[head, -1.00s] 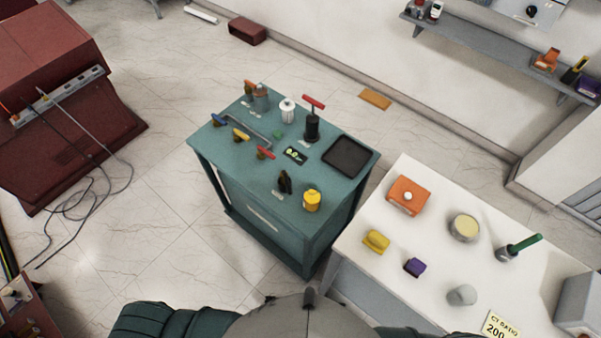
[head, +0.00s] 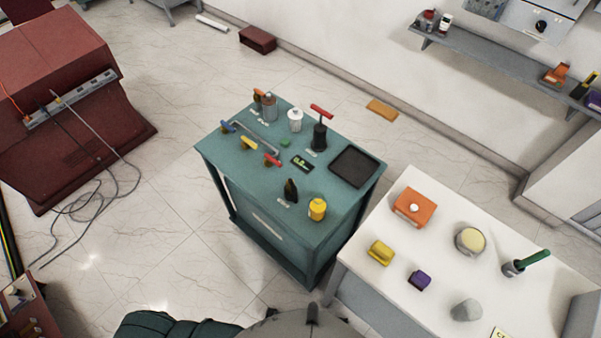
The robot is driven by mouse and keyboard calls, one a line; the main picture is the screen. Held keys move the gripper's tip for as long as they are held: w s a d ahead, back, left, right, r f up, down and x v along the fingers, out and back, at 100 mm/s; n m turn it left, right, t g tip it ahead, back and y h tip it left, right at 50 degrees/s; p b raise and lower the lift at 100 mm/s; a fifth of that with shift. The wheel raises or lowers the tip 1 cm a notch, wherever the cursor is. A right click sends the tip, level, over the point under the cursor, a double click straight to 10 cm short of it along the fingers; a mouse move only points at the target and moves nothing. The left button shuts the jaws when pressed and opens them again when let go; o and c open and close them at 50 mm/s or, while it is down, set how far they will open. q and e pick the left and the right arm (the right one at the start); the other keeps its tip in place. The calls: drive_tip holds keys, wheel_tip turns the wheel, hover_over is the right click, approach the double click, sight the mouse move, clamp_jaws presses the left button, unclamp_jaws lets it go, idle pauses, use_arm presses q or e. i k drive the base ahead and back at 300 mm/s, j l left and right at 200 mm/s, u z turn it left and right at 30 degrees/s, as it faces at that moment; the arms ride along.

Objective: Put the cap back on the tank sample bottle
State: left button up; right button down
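A small green piece (head: 286,142) lies in the middle. I cannot tell which container is the tank sample bottle, or make out a loose cap. Neither of my grippers is in view.
The cabinet also holds a black tray (head: 354,167), a red T-handled tool (head: 320,128), coloured handles and a dark upright item (head: 291,190). A white table (head: 440,290) with several objects stands close on the right. Cables (head: 95,205) lie on the floor at left.

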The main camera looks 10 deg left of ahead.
sight(317, 204)
drive_tip(key=k, duration=0.6)
drive_tip(key=z, duration=2.85)
drive_tip(key=k+j, duration=2.25)
drive_tip(key=j, duration=0.2)
